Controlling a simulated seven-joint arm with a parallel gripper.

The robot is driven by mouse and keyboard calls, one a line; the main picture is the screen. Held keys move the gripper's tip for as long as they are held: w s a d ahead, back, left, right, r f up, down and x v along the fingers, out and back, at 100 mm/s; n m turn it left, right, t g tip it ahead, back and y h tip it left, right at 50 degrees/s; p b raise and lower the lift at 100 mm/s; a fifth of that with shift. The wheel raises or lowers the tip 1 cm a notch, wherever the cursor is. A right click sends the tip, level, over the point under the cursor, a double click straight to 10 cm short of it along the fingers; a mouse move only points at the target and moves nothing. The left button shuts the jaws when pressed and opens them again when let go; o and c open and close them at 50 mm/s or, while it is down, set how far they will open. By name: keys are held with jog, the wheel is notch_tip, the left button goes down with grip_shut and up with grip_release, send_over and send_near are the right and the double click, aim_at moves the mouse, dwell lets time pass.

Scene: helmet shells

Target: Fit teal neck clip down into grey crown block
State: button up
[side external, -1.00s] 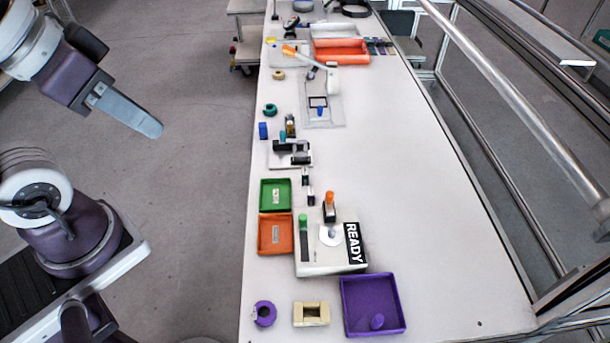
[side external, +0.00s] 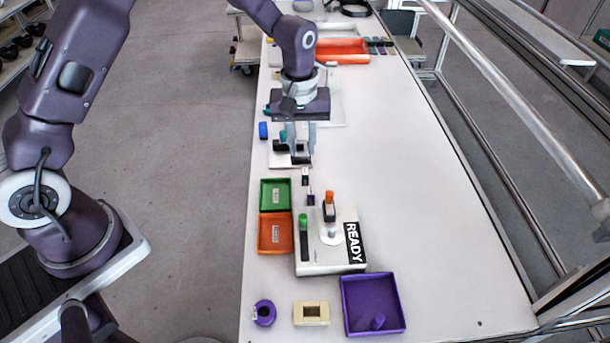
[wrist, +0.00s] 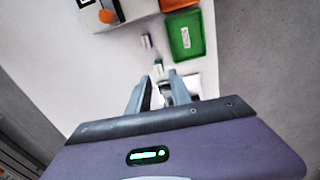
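My gripper (side external: 300,147) points down over a pale fixture (side external: 276,164) with black parts. Its fingers are apart with nothing visibly held; they also show apart in the wrist view (wrist: 158,90). A small teal piece (side external: 283,135) stands at the fixture just left of the fingers; I take it for the neck clip, though the gripper partly hides this spot. In the wrist view the fixture (wrist: 194,85) lies beyond and between the fingers, mostly covered. I cannot pick out the grey crown block with certainty.
Two small upright pieces (side external: 305,176) (side external: 311,198) stand between the fixture and the READY box (side external: 325,262). Green (side external: 276,208) and orange (side external: 262,233) trays lie at the left edge. A purple tray (side external: 358,280) is in front. The table's right side is clear.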

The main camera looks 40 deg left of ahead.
aim_at(305, 170)
jog(key=shift+n, duration=0.3)
jog(key=f, duration=0.3)
jog(key=w+f, duration=0.1)
jog(key=f, duration=0.6)
jog(key=shift+w+a, duration=0.2)
jog(key=shift+w, duration=0.05)
grip_shut()
